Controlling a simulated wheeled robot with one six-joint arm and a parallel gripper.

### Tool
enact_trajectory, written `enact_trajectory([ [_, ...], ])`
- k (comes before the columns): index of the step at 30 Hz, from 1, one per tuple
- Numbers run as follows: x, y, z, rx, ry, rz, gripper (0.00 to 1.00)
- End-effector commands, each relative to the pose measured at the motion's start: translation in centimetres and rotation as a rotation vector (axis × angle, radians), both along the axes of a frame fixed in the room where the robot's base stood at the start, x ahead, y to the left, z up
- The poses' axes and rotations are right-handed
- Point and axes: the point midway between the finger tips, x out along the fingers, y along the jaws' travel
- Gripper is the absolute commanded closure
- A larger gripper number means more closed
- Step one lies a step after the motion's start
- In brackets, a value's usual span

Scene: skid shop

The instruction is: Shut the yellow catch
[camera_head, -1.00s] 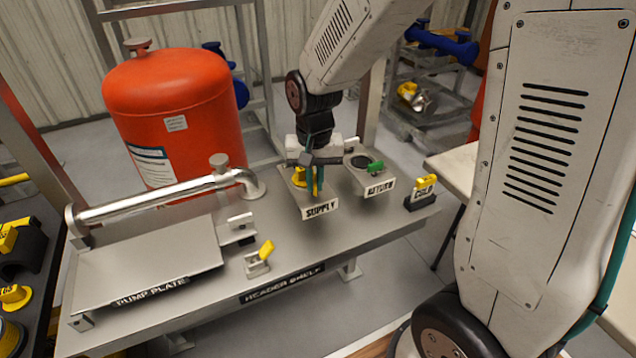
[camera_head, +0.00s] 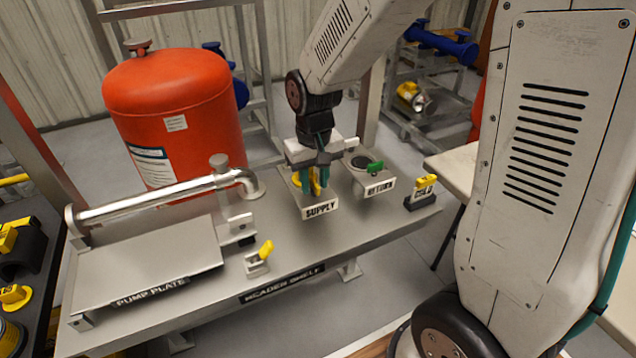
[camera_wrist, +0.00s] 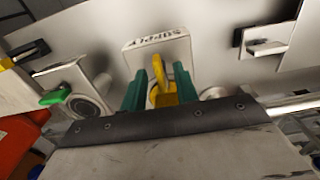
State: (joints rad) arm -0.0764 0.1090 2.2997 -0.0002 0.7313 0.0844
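A yellow handle (camera_head: 313,181) with a round yellow base stands at the SUPPLY block (camera_head: 321,209). My gripper (camera_head: 313,184) points down over it. In the wrist view my gripper (camera_wrist: 160,85) is open, with one teal finger on each side of the yellow handle (camera_wrist: 162,72); I cannot tell whether either touches it. A second yellow lever (camera_head: 266,249) is tilted up on a small metal bracket at the shelf's front, right of the pump plate. A third yellow piece (camera_head: 427,182) sits on a black block at the right. Which one is the catch is not marked.
The RETURN block (camera_head: 380,189) with a green lever (camera_head: 376,167) stands close right of my gripper. A pipe (camera_head: 150,198), the pump plate (camera_head: 150,262) and a red tank (camera_head: 172,110) are left. The header shelf (camera_head: 310,248) is clear in front of SUPPLY.

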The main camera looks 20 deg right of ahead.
Motion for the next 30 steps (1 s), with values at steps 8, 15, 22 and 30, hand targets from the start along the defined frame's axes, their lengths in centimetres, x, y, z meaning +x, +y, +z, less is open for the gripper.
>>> enact_trajectory([
  [8,0.0,0.0,0.5,0.0,-0.001,-0.001,0.7],
  [15,0.0,0.0,2.5,0.0,0.0,-0.001,0.7],
  [22,0.0,0.0,4.3,0.0,-0.001,-0.001,0.7],
  [30,0.0,0.0,6.4,0.0,0.0,-0.002,0.7],
])
